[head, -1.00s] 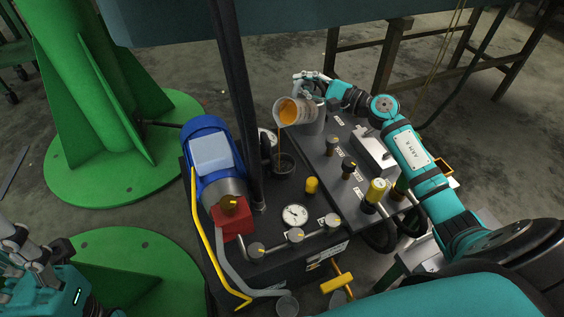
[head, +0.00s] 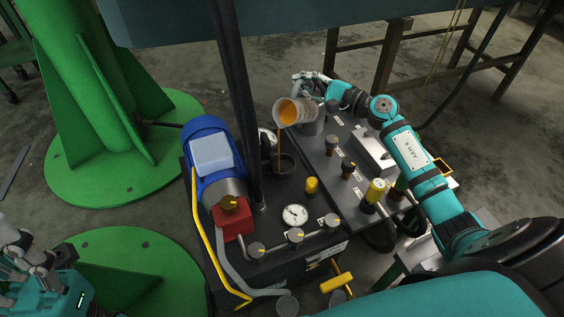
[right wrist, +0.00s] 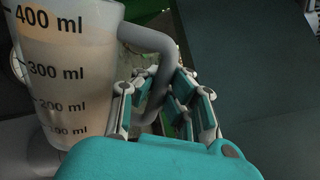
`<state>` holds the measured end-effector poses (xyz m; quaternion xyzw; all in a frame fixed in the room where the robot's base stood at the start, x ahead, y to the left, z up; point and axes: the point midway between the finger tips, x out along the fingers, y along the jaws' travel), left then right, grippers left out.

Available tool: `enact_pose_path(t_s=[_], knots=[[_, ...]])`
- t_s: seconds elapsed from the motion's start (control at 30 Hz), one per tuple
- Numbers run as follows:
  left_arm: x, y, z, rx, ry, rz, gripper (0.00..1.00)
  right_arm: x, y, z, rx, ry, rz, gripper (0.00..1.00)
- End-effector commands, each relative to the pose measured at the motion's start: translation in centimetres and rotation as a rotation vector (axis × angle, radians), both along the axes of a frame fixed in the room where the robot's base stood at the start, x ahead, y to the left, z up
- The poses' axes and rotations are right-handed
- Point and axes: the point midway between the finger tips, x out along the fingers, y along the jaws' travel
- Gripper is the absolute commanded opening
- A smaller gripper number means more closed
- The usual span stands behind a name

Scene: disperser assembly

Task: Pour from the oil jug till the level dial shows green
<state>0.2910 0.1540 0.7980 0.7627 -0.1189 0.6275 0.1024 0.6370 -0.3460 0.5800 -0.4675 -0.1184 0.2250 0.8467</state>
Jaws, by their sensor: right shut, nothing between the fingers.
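The oil jug (head: 307,108) is tilted to the left above the black unit, with amber oil at its mouth. A thin oil stream (head: 279,145) falls to the dark round filler opening (head: 285,164). My right gripper (head: 312,77) is shut at the jug's handle. In the right wrist view, the fingers (right wrist: 155,100) are beside the grey handle (right wrist: 158,62) of the marked jug (right wrist: 68,70); their tips are partly hidden. A white dial (head: 295,215) has a dark needle; I see no green on it. My left gripper (head: 22,258) is at the lower left, away from the jug; its opening is unclear.
A blue motor (head: 205,145) and a black upright post (head: 237,100) stand left of the filler opening. Several knobs, a yellow cap (head: 312,185) and a yellow-topped cylinder (head: 377,190) rise from the black unit. A green column base (head: 120,175) is at the left.

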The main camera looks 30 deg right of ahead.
Motion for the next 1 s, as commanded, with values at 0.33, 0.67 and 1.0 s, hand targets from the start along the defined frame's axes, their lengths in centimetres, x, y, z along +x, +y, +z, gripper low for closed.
enact_pose_path(t_s=[0.33,0.67,1.0], knots=[[-0.06,0.02,-0.06,-0.001,0.005,-0.001,0.40,-0.05,0.04,0.24,-0.008,-0.008,-0.001,0.00],[-0.10,0.02,-0.06,0.000,0.010,0.000,0.40,-0.10,0.10,0.33,-0.017,-0.014,-0.001,0.00],[-0.12,0.03,0.02,-0.001,0.010,0.000,0.40,-0.13,0.14,0.38,-0.024,-0.019,-0.002,0.00]])
